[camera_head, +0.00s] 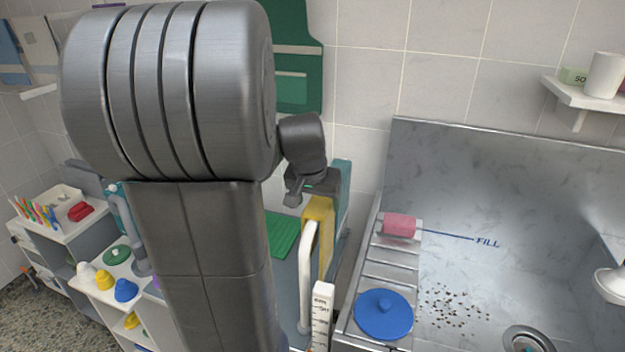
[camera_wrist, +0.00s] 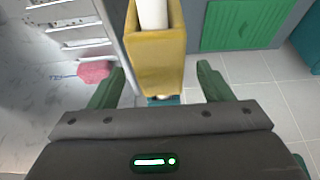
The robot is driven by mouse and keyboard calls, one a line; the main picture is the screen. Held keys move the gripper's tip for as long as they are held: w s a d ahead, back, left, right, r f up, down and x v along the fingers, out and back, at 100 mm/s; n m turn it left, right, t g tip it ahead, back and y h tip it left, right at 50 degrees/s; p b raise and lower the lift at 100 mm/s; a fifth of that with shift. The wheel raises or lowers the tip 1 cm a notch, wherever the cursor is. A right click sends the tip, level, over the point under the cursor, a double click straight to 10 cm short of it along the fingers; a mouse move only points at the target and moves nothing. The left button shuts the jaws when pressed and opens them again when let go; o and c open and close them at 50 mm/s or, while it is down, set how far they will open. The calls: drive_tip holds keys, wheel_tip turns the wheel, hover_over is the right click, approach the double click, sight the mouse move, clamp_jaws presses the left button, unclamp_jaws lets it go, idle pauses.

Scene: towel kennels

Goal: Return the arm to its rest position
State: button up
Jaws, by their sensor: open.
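My arm fills the left and middle of the head view. My gripper (camera_head: 306,190) is small there and partly hidden by my own wrist. In the wrist view my gripper (camera_wrist: 160,82) is open, its two green fingers wide apart. A yellow open-topped box (camera_wrist: 157,62) with a white cylindrical piece (camera_wrist: 152,14) shows between the fingers' directions; I see no finger touching it. In the head view yellow material (camera_head: 318,235) shows just below my gripper, with a white curved bar (camera_head: 305,275) beside it. How far apart they are I cannot tell.
A tiled wall (camera_head: 440,70) closes the back.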

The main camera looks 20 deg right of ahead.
drive_tip(key=v, duration=0.9)
drive_tip(key=x, duration=1.4)
drive_tip(key=shift+f, duration=0.25)
drive_tip(key=shift+r+p, duration=0.35)
drive_tip(key=shift+r, duration=0.1)
